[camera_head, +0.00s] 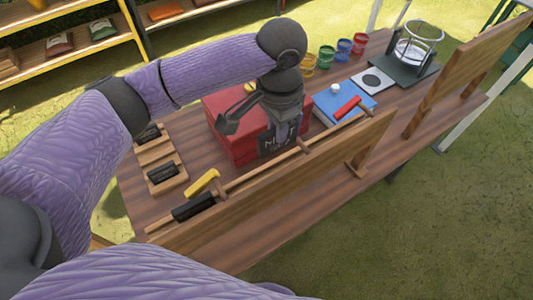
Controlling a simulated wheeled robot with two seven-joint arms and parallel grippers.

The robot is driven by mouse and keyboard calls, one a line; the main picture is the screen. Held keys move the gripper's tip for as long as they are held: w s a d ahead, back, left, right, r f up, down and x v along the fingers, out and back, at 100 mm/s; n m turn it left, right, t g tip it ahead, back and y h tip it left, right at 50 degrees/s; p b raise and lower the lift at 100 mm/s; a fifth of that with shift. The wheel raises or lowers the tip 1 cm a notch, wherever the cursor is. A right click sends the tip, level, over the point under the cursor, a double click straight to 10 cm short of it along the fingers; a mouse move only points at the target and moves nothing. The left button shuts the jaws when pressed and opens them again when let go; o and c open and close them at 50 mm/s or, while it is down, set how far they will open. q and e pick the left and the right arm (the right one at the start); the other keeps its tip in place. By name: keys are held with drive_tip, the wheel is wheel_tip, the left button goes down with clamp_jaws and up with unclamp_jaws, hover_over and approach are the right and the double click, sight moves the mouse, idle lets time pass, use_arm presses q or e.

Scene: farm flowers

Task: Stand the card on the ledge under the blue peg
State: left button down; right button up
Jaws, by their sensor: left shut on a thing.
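My left gripper (284,132) reaches over the table and is shut on a dark card (266,146) with pale lettering. The card is upright, close behind the wooden ledge (240,179) that runs along the board; I cannot tell whether they touch. A yellow peg (202,182) shows above the ledge at left and a red peg (347,108) at right. I cannot make out the blue peg; the gripper and card cover the stretch between. A black piece (193,206) lies along the ledge near the yellow peg. My right gripper is not in view.
A red box (226,140) stands right behind the card. A blue flat box (334,101) with a white knob is to the right. Two wooden holders (150,181) lie at left. Several coloured cups and a glass jar (418,44) stand at the far end.

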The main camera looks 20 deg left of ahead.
use_arm(q)
wheel_tip(320, 180, down, 10)
drive_tip(key=shift+r+b, duration=0.15)
drive_tip(key=shift+b, duration=0.7)
drive_tip(key=shift+r, duration=0.1)
drive_tip(key=c, duration=0.6)
unclamp_jaws()
wheel_tip(320, 180, up, 11)
drive_tip(key=p, duration=0.2)
drive_tip(key=shift+r+p, duration=0.1)
drive_tip(key=shift+p, duration=0.2)
drive_tip(key=shift+r, duration=0.45)
